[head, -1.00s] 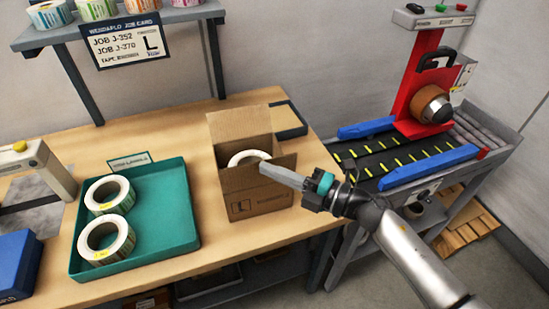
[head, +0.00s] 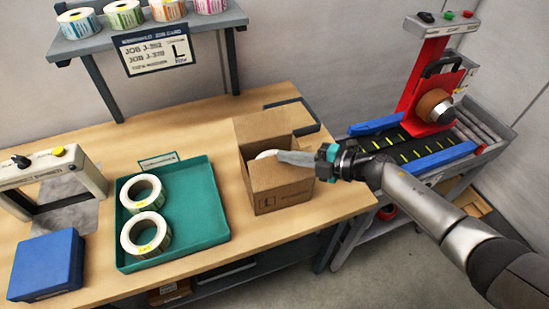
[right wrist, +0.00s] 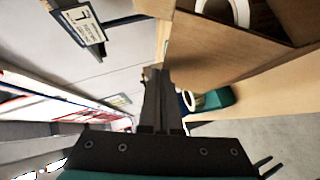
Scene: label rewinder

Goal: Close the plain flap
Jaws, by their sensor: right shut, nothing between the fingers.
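An open cardboard box (head: 282,192) stands on the bench with a white roll (head: 266,154) inside. A tall flap (head: 262,127) stands upright at its back, and other flaps stand at the sides. I cannot tell which is the plain flap. My right gripper (head: 284,157) reaches in from the right, its shut, empty fingers over the box opening and partly hiding the roll. I cannot tell whether they touch a flap. In the right wrist view, the fingers (right wrist: 160,90) are together beside the box wall (right wrist: 250,75), with the roll (right wrist: 237,10) at the top. My left gripper is not in view.
A teal tray (head: 205,205) with two label rolls lies left of the box. A blue box (head: 47,265) and a grey machine (head: 50,170) are farther left. A shelf (head: 150,30) hangs above. A red machine with a conveyor (head: 420,150) stands right.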

